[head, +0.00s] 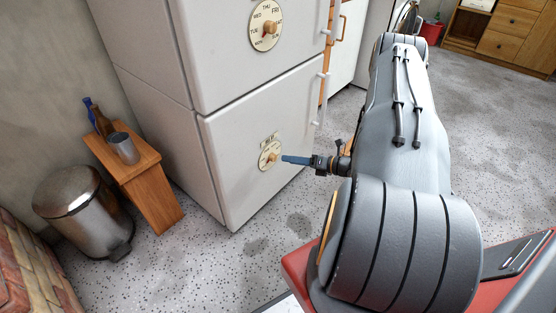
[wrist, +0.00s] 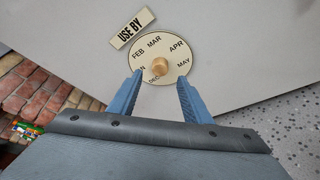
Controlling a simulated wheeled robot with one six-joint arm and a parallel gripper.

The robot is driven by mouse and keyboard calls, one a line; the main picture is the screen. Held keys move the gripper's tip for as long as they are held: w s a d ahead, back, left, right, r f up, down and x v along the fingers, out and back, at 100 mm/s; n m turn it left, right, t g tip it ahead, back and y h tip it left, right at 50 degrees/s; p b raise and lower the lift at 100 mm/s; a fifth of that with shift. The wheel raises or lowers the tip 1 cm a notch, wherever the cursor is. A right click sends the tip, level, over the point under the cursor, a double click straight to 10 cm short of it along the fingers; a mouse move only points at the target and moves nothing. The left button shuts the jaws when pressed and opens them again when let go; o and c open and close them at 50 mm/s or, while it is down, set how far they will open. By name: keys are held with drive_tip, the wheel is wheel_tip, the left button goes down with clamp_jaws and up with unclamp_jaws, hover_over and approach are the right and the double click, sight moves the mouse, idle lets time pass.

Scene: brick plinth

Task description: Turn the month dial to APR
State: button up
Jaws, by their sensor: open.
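The month dial (head: 266,162) is a round cream plate low on the white fridge front. In the wrist view the dial (wrist: 160,44) shows FEB, MAR, APR and MAY, with DEC at the bottom and a partly hidden label at left. A pale wooden knob (wrist: 159,66) sits at its middle; I cannot tell which month it points to. My gripper (head: 285,160) has blue fingers and faces the dial from the right. In the wrist view my gripper (wrist: 160,78) is open and empty, its tips either side of the knob and slightly below it. No contact is visible.
A USE BY label (wrist: 131,28) sits above the dial. A weekday dial (head: 266,25) is on the upper door. A wooden stool (head: 145,180) with a metal cup (head: 123,148) and bottles, and a steel bin (head: 85,210), stand left. Speckled floor before the fridge is clear.

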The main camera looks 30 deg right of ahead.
sight(275, 158)
drive_tip(key=b+x, duration=0.1)
drive_tip(key=x, duration=0.5)
drive_tip(key=c, duration=1.1)
